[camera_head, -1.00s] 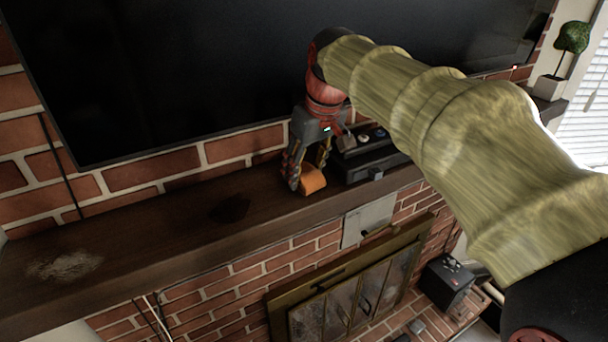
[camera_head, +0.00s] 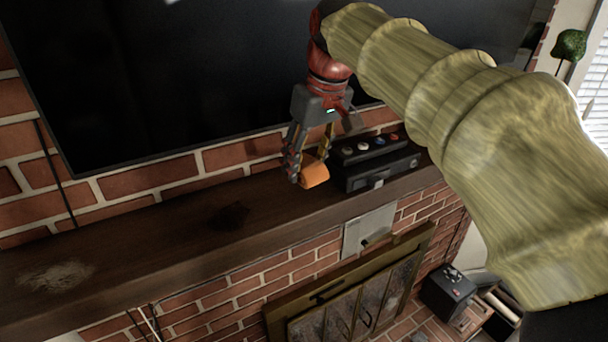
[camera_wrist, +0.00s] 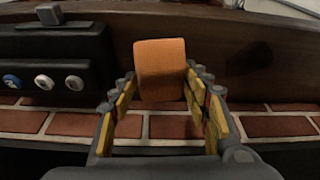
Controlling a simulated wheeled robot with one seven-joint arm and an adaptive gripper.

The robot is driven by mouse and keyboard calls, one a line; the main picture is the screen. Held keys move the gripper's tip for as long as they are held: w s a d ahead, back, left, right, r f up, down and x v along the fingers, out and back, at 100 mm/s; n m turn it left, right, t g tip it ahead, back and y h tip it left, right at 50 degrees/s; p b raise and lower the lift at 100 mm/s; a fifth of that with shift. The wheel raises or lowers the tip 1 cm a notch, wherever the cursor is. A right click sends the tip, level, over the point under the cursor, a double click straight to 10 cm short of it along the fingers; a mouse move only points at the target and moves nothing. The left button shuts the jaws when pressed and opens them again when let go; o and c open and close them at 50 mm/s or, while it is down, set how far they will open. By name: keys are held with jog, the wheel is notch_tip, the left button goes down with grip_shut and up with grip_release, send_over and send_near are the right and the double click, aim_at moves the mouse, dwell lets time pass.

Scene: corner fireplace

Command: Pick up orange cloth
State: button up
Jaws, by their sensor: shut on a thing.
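In the head view the cloth appears just above the dark wooden mantel (camera_head: 170,235), beside the black box with knobs; the exact gap to the wood is hard to tell.
The black box with several coloured knobs (camera_head: 376,160) stands on the mantel right of my gripper. A large dark screen (camera_head: 190,80) hangs behind. A dark stain (camera_head: 231,215) and a pale patch (camera_head: 55,276) mark the otherwise clear mantel. A fireplace (camera_head: 350,290) is below.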

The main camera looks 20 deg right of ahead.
aim_at(307, 167)
jog(key=s+r, duration=0.3)
jog(key=r, duration=0.1)
jog(key=shift+s+a+r, duration=0.1)
jog(key=shift+s+a, duration=0.1)
jog(key=shift+s, duration=0.2)
jog(key=s+r+b, duration=0.2)
jog(key=s+r, duration=0.1)
jog(key=s, duration=0.5)
jog(key=shift+s+a+r, duration=0.25)
jog(key=shift+a+r, duration=0.05)
jog(key=shift+a, duration=0.15)
jog(key=o, duration=0.4)
jog(key=c, duration=0.3)
jog(key=shift+f, duration=0.1)
jog(key=shift+c, duration=0.3)
